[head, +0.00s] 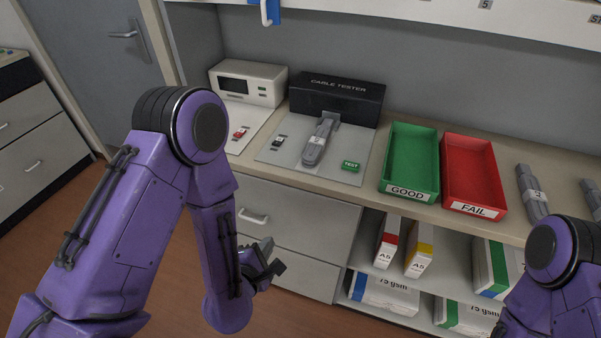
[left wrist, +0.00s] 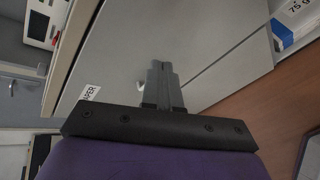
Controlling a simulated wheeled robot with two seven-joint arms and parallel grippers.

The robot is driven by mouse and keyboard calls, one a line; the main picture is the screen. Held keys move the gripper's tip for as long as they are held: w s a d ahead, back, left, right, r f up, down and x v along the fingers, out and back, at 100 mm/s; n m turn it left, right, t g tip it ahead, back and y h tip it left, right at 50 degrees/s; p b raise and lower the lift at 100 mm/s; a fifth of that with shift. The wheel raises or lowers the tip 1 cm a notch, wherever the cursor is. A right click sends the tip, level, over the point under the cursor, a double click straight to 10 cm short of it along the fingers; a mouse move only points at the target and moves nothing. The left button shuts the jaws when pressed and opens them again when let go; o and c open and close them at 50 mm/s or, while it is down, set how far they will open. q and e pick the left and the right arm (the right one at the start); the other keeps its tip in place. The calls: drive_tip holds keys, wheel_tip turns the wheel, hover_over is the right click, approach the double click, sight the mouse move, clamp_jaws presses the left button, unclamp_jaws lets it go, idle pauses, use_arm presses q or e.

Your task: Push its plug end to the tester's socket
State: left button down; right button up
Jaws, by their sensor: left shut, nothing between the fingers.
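The black cable tester (head: 337,98) stands on the counter at the back wall, with a pale plate (head: 273,155) in front of it. A bundled grey cable (head: 314,150) with a numbered white label lies on this plate, its far end pointing at the tester's front. I cannot tell whether its plug end touches the socket. My left gripper (head: 271,262) is below and in front of the counter edge, by the drawers, away from the cable. In the left wrist view its fingers (left wrist: 161,82) are together and empty. My right gripper is out of view; only part of that arm shows.
A green TEST button (head: 350,166) and a black switch (head: 279,141) sit on the plate. A white device (head: 248,83) stands left. The green GOOD tray (head: 411,192) and red FAIL tray (head: 474,209) stand right, then more grey cables (head: 533,192). Shelves below hold boxes.

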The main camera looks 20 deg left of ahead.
use_arm(q)
drive_tip(key=w+d+r+n+t+h, duration=0.1)
drive_tip(key=w+d+r+n+t, duration=0.25)
drive_tip(key=r+n, duration=0.65)
drive_tip(key=n+t+b, duration=0.1)
drive_tip(key=t+b, duration=0.1)
drive_tip(key=b, duration=0.5)
approach(309, 162)
drive_tip(key=shift+g, duration=0.35)
drive_tip(key=w+p, duration=0.1)
drive_tip(key=w, duration=0.1)
drive_tip(key=w+p, duration=0.1)
drive_tip(key=w, duration=0.1)
drive_tip(key=w+p, duration=0.1)
drive_tip(key=w, duration=0.1)
drive_tip(key=shift+w+r, duration=0.15)
drive_tip(key=shift+r, duration=0.25)
drive_tip(key=shift+w+f, duration=0.1)
drive_tip(key=shift+w, duration=0.25)
